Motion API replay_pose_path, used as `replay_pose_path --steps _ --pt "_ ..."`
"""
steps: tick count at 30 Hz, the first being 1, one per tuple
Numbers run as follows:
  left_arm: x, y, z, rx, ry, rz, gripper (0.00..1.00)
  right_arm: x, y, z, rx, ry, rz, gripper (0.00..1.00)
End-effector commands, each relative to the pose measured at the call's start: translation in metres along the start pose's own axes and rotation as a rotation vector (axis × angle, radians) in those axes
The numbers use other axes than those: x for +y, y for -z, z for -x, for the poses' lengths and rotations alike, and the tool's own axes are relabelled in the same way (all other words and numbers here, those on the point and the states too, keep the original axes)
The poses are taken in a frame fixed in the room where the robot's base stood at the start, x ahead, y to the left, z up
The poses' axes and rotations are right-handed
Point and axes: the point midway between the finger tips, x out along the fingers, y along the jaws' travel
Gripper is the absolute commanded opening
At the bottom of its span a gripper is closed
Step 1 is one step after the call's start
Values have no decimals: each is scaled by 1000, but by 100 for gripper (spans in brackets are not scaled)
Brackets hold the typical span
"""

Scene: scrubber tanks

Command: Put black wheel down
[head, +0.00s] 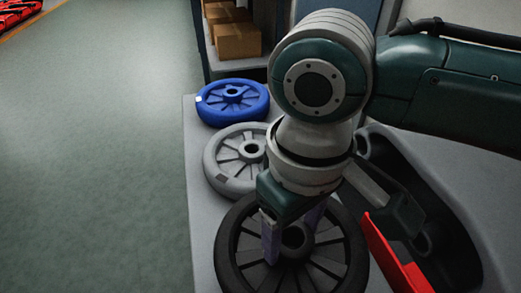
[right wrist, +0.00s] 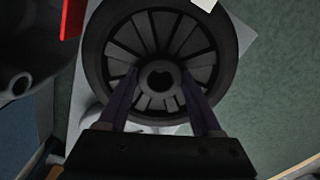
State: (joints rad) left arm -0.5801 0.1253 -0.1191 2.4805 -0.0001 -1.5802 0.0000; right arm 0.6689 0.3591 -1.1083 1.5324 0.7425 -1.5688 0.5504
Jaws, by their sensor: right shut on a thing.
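The black wheel (head: 335,262) is at the bottom of the head view, over the front part of a grey table (head: 202,240). My right gripper (head: 293,232) reaches down onto it from above, its fingers among the spokes on either side of the hub. In the right wrist view the wheel (right wrist: 165,35) faces the camera, and the fingers of the gripper (right wrist: 160,88) flank the hub. The gripper is shut on the wheel. I cannot tell whether the wheel touches the table. My left gripper is not in view.
A grey wheel (head: 215,172) and a blue wheel (head: 232,117) lie in a row behind the black wheel. A dark moulded machine body (head: 425,200) with a red part (head: 385,255) stands close on the right. Cardboard boxes (head: 237,42) sit on a shelf behind. Open floor (head: 100,150) is left.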

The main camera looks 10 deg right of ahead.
Motion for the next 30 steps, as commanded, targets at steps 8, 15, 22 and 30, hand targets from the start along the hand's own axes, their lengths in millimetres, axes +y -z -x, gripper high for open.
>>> replay_pose_path --steps 8,15,22,30 --pt "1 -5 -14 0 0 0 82 0 0 -38 0 -1 0 0" --pt "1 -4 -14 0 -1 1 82 0 0 -42 3 0 1 0" --pt "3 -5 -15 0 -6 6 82 0 -1 -45 0 -1 0 67" --pt "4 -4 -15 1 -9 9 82 0 0 -45 0 -1 0 96"
